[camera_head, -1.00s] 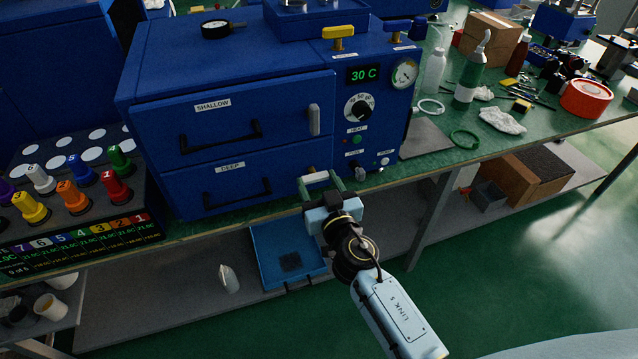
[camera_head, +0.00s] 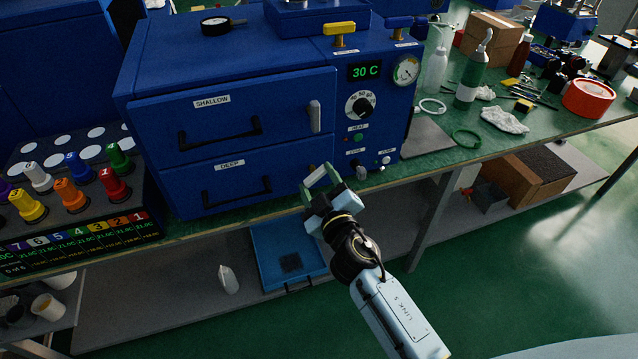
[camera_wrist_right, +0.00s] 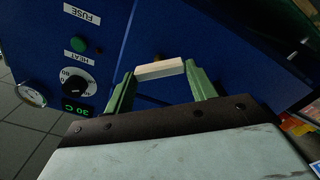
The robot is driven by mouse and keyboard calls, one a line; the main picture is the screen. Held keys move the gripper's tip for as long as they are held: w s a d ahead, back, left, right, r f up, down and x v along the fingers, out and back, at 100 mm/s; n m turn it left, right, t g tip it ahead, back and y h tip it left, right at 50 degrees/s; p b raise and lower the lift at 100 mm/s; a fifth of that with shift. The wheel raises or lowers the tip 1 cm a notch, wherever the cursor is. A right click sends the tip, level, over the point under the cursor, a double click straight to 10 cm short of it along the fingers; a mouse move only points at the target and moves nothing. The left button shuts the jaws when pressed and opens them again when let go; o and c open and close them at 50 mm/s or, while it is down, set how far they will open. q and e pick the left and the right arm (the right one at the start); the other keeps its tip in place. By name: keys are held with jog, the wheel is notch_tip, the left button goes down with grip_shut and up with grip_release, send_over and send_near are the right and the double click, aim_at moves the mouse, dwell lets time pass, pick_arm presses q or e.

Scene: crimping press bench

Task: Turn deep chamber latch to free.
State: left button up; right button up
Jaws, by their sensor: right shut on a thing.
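The blue press cabinet has a drawer front marked DEEP (camera_head: 232,182) below one marked SHALLOW (camera_head: 225,112). The pale deep chamber latch (camera_wrist_right: 160,69) lies between the green fingers of my right gripper (camera_head: 318,180), at the right edge of the deep front. The fingers are shut on it; in the head view they hide most of it, and it looks tilted there. In the wrist view the latch spans from one finger to the other. The shallow latch (camera_head: 314,117) stands upright above. My left gripper is not in view.
Right of the latches are the dial (camera_head: 359,105), a 30 C display (camera_head: 366,71) and buttons. A rack of coloured numbered knobs (camera_head: 75,185) stands at left. A blue tray (camera_head: 272,262) is on the shelf below.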

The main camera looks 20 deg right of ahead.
jog(key=n, duration=0.5)
jog(key=shift+n, duration=0.3)
jog(key=n, duration=0.4)
jog(key=shift+f+n, duration=0.15)
jog(key=shift+n, duration=0.15)
jog(key=o, duration=1)
jog(key=shift+s, duration=0.1)
